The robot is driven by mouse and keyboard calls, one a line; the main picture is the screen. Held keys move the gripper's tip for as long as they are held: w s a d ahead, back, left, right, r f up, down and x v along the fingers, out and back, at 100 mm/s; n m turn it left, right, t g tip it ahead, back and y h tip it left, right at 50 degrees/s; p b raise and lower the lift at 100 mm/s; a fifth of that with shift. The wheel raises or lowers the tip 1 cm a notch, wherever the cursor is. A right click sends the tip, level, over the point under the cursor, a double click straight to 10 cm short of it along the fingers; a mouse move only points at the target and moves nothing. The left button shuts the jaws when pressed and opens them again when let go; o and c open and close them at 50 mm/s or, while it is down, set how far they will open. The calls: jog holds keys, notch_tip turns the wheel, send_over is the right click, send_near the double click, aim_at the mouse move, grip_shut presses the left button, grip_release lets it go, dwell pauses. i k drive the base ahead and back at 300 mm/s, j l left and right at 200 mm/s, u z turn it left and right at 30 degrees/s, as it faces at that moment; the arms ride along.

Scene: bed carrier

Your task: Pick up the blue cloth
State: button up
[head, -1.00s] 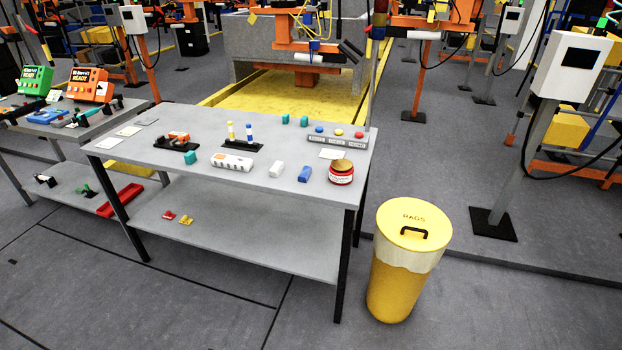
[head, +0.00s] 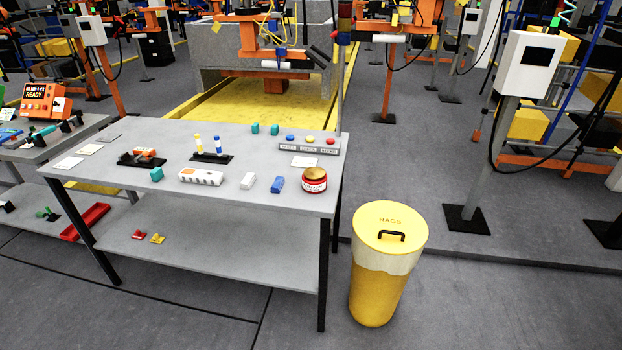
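A small blue block-shaped item (head: 278,184), which may be the folded blue cloth, lies on the grey table top (head: 120,182) near its front right edge. A similar white folded item (head: 248,181) lies just left of it. A red jar with a gold lid (head: 314,180) stands to its right, apart from it. My gripper is not in view, and nothing touches the blue item.
A yellow rags bin (head: 385,262) with a lid stands on the floor right of the table. A button panel (head: 308,148), a white power strip (head: 201,177) and teal blocks share the table top. The floor in front is clear. A post with a white box (head: 528,62) stands right.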

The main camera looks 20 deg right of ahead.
aim_at(279, 181)
jog(key=i+l+z, duration=0.65)
jog(key=l+z, duration=0.2)
